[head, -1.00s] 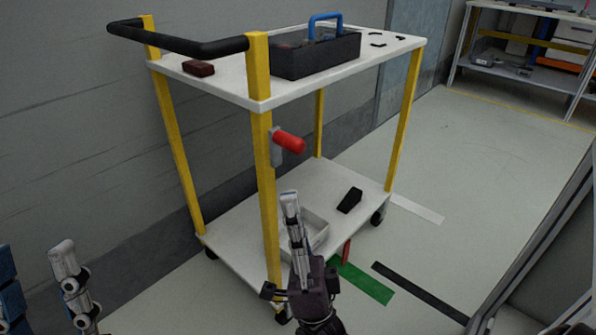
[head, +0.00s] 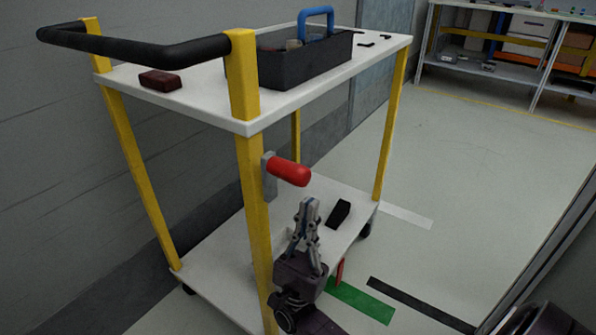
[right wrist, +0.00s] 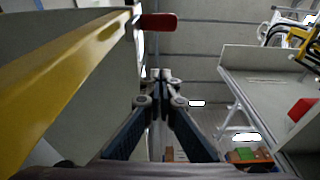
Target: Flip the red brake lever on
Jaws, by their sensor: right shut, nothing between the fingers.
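The red brake lever (head: 288,172) sticks out to the right from a grey plate (head: 269,177) on the near yellow post of the cart (head: 255,205). It lies roughly level. My right gripper (head: 309,203) points upward just below and right of the lever, its fingers shut with nothing between them. In the right wrist view the lever (right wrist: 158,22) shows beyond the shut fingertips (right wrist: 162,75), near the top edge; I see a gap between them. My left gripper is not in view.
The cart's top shelf (head: 215,110) holds a black toolbox (head: 305,60) with a blue handle and a dark red block (head: 160,80). A black wedge (head: 339,213) lies on the lower shelf. The black push handle (head: 140,50) overhangs at left. Open floor (head: 480,190) lies to the right.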

